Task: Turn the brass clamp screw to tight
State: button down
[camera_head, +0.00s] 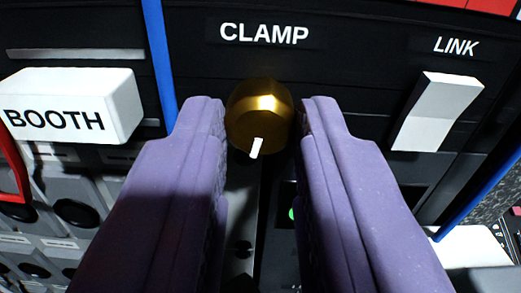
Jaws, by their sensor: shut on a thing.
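The brass clamp screw (262,105) is a faceted gold knob on the black panel, under the white word CLAMP. A white mark on it points down and slightly left. My gripper (263,116) has two purple fingers, one on each side of the knob, and is shut on it. The fingertips sit at the knob's left and right sides. No scale or tight mark shows around the knob; the fingers hide part of the panel below it.
A white BOOTH block (72,104) sticks out at the left. A white LINK rocker switch (437,112) is at the right. Blue strips run at the upper left (160,60) and lower right. A red handle (14,160) is at the left edge. A small green light (292,213) shows between the fingers.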

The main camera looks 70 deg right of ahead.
jog(key=shift+f+n+b, duration=0.2)
jog(key=shift+n+b, duration=0.75)
jog(key=shift+n, duration=0.15)
jog(key=c, duration=0.9)
grip_release()
jog(key=shift+r, duration=0.1)
jog(key=shift+c, duration=0.2)
jog(key=shift+a, duration=0.1)
jog(key=b+v, duration=0.3)
jog(key=v, duration=0.4)
jog(key=shift+a, duration=0.35)
